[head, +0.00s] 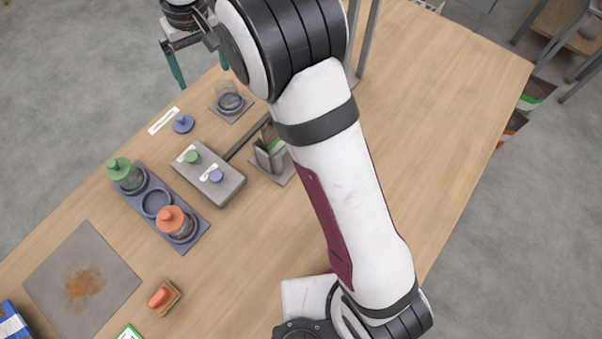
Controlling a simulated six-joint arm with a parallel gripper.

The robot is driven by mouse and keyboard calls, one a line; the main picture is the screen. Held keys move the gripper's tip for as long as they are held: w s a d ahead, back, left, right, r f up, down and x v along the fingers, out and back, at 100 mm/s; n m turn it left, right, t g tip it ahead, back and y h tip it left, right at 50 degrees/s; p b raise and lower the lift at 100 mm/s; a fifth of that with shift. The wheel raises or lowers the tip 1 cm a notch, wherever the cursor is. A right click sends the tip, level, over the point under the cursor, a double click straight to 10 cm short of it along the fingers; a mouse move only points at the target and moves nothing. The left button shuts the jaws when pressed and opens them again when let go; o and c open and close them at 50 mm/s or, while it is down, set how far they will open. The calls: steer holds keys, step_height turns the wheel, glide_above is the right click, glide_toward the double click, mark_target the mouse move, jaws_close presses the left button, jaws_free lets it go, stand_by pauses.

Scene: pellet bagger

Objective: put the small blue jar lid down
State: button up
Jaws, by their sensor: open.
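The small blue jar lid (183,123), with a knob on top, lies on the wooden table next to a white strip (163,120). An open clear jar (230,102) stands on a grey square pad to its right. My gripper (199,74) is at the top of the head view, its teal fingers spread apart with nothing between them. In the picture it is above the lid and apart from it. Its height over the table is hard to tell.
A blue-grey holder (191,237) carries a green-lidded jar (125,174) and an orange-lidded jar (174,222), with an empty ring between. A grey box (225,190) has green and blue knobs. A small upright holder (271,155) stands beside it. The table's right side is clear.

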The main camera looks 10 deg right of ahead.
steer(key=s+d+r+m, duration=0.3)
steer(key=s+d+m, duration=0.1)
steer(key=s+d, duration=0.5)
steer(key=s+d+r+m, duration=0.2)
steer(key=s+d+m, duration=0.1)
steer(key=s+d, duration=0.65)
steer(key=s+d+f+m+g, duration=0.1)
steer(key=s+f+m, duration=0.3)
steer(key=s, duration=0.9)
steer(key=shift+y, duration=0.3)
